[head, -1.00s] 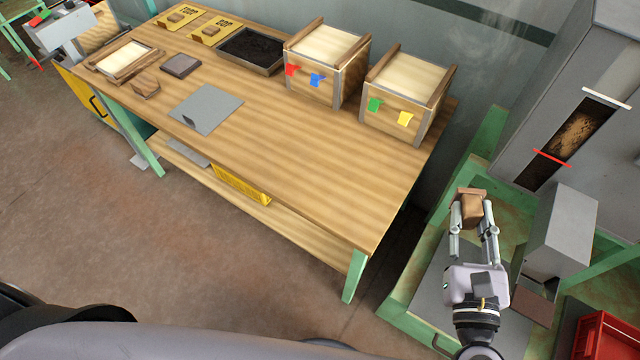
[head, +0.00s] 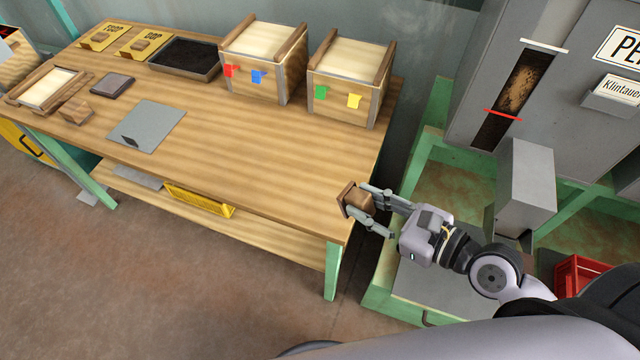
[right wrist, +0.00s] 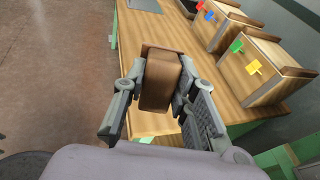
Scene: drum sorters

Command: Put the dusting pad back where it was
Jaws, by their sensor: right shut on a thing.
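My right gripper (head: 368,212) is shut on a brown block with a flat wooden plate at its far end, which looks like the dusting pad (head: 356,200). In the head view the pad overlaps the right edge of the wooden table (head: 270,160), near its front corner. In the right wrist view the pad (right wrist: 160,82) sits between both fingers (right wrist: 158,100), with table top beyond and below it. Its height over the table is hard to tell. My left gripper is not in view.
Two crates (head: 262,62) (head: 345,82) with coloured tags stand at the table's back right. A grey sheet (head: 152,122), a dark flat pad (head: 112,86), a wooden block (head: 76,110) and a black-filled tray (head: 185,58) lie further left. The table's right front is clear. A grey machine (head: 526,185) stands at right.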

